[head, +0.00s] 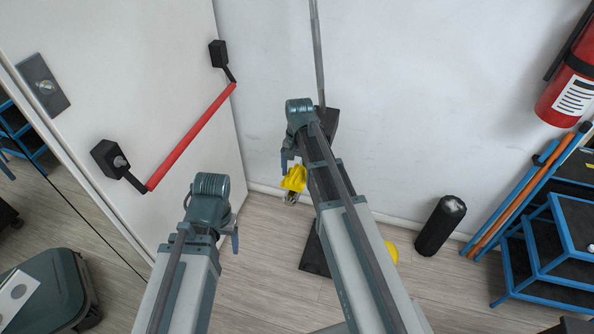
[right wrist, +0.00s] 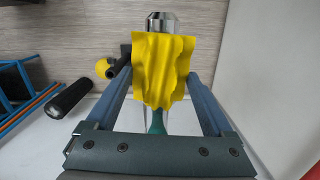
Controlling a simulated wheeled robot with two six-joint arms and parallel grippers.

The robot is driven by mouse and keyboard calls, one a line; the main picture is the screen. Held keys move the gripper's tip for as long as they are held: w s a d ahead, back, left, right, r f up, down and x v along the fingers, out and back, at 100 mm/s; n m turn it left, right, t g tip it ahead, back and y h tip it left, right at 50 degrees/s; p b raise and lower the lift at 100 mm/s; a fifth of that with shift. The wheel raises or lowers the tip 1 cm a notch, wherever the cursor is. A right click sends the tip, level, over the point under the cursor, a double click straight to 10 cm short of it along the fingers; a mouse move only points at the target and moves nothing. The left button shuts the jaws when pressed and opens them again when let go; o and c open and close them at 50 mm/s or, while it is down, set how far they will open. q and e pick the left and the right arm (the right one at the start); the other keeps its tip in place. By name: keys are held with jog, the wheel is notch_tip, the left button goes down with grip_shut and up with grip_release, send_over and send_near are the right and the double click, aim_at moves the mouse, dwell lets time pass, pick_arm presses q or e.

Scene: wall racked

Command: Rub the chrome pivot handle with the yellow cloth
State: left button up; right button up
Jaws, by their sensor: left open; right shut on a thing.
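The yellow cloth (head: 294,179) hangs from my right gripper (head: 291,164), beside the wall. In the right wrist view the creased cloth (right wrist: 162,70) fills the space between the fingers of my right gripper (right wrist: 161,85), which is shut on it. A chrome cylinder end, seemingly the pivot handle (right wrist: 160,22), shows just beyond the cloth's far edge. In the head view a small bit of chrome (head: 291,198) shows just below the cloth. The cloth hides the rest, so I cannot tell whether they touch. My left gripper (head: 212,222) is open, mostly hidden by its own wrist.
A door with a red push bar (head: 190,137) stands at left. A black cylinder (head: 440,225), a blue-edged step stool (head: 555,245) and a red extinguisher (head: 570,85) are at right. A yellow object (head: 391,251) is partly hidden behind my right arm. A teal case (head: 45,290) lies lower left.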

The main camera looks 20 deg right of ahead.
aim_at(293, 177)
jog(key=shift+s+a+f, duration=0.1)
jog(key=shift+s+a, duration=0.55)
jog(key=shift+s, duration=0.15)
jog(key=shift+s, duration=0.1)
jog(key=shift+s+a+f, duration=0.2)
jog(key=shift+s+a, duration=0.7)
jog(key=shift+s, duration=0.3)
jog(key=shift+f+b, duration=0.15)
jog(key=shift+b, duration=0.25)
jog(key=shift+w, duration=0.1)
jog(key=shift+w+d, duration=0.5)
jog(key=shift+w, duration=0.1)
